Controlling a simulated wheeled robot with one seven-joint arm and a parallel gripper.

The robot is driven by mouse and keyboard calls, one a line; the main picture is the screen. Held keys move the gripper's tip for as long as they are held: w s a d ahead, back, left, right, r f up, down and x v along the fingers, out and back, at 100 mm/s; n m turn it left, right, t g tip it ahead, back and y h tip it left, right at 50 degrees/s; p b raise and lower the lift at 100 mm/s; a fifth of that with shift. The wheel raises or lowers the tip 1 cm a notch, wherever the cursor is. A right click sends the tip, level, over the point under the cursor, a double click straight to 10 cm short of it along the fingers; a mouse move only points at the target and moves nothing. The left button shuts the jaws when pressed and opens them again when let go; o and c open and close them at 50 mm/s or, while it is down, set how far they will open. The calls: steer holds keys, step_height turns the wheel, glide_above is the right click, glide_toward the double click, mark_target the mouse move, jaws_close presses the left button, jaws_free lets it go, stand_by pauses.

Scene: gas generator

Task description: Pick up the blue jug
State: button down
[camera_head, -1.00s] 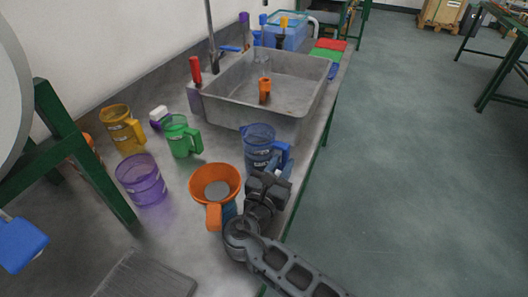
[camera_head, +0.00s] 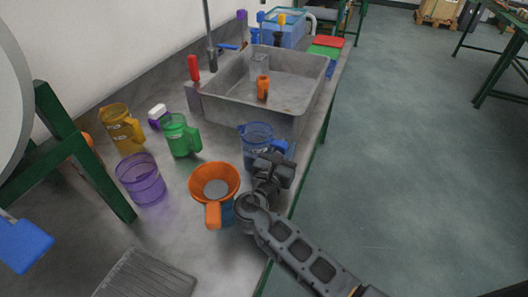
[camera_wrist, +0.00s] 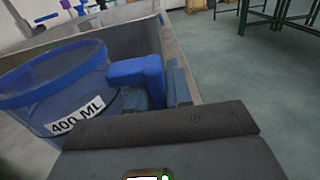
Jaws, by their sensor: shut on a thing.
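The blue jug (camera_head: 256,146) is a see-through blue cup with a solid blue handle. It stands on the metal bench just in front of the sink. In the wrist view the jug (camera_wrist: 60,85) fills the left side, with a "400 ML" label and its blue handle on the right. My gripper (camera_head: 280,158) is at the handle, on the jug's right side, and is shut on it. In the wrist view part of my gripper (camera_wrist: 172,88) shows at the handle. Where the jaws meet the handle is partly hidden by my gripper body.
An orange funnel-like cup (camera_head: 214,188) stands close to my arm. A purple beaker (camera_head: 141,180), green jug (camera_head: 181,136) and yellow jug (camera_head: 121,128) stand to the left. The sink (camera_head: 265,85) is behind the jug. Open floor (camera_head: 410,170) lies right of the bench edge.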

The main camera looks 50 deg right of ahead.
steer(key=shift+r, duration=0.1)
stand_by(0.6)
steer(key=shift+r, duration=0.5)
steer(key=shift+s+d+r, duration=0.1)
steer(key=shift+s+r, duration=0.05)
steer(key=shift+s, duration=0.2)
steer(key=s+d, duration=0.3)
steer(key=s, duration=0.5)
steer(key=s+d+b, duration=0.1)
steer(key=s+d, duration=0.2)
steer(key=s, duration=0.5)
steer(key=shift+s, duration=0.15)
steer(key=shift+s, duration=0.1)
